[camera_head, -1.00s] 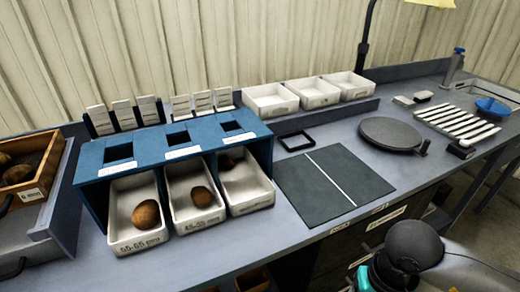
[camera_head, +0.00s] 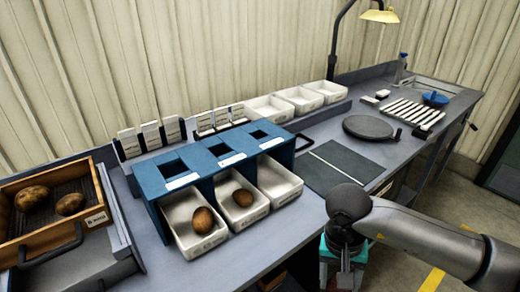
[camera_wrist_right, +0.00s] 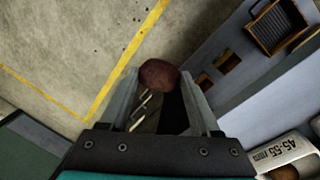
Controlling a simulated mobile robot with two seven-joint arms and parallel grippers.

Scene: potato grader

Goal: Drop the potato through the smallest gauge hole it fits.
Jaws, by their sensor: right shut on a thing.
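A reddish-brown potato (camera_wrist_right: 159,73) is held between the fingertips of my right gripper (camera_wrist_right: 160,85) in the right wrist view, over the floor beside the bench. In the head view my right arm comes in from the right, with the teal wrist (camera_head: 342,265) in front of the bench; its fingers are not visible there. The blue gauge box (camera_head: 150,190) has three square holes on top: left hole (camera_head: 172,166), middle hole (camera_head: 221,149), right hole (camera_head: 259,134). White trays sit below. The left tray (camera_head: 184,206) and middle tray (camera_head: 223,186) each hold a potato. My left gripper is not in view.
A wooden crate (camera_head: 98,218) with two potatoes stands at the left. White cards (camera_head: 150,134) and white bins (camera_head: 301,100) stand behind. A dark mat (camera_head: 340,165), a round dark plate (camera_head: 369,127) and a slatted white rack (camera_head: 411,110) lie to the right.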

